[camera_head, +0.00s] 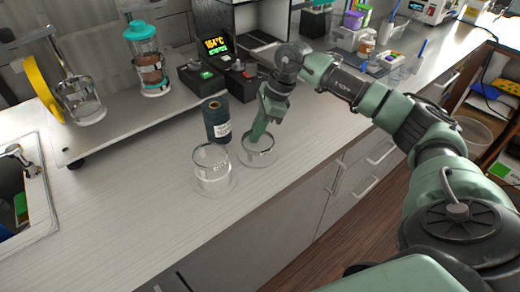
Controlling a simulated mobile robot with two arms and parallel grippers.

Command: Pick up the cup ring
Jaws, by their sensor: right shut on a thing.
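The cup ring (257,158) looks like a clear, round piece with a dark upper rim, on or just above the white counter; I cannot tell whether it touches. My right gripper (259,136) reaches down to it from above, with the fingertips at its rim. The right gripper is shut on the cup ring. The fingertips are small and partly lost against the clear wall. A clear glass beaker (213,172) stands upright on the counter just left of the ring. My left gripper is out of view.
A dark spool (216,120) stands behind the beaker. A black device with a lit display (215,46) sits on the counter further back. A raised shelf (120,128) holds glassware at left. A sink (28,190) is at far left.

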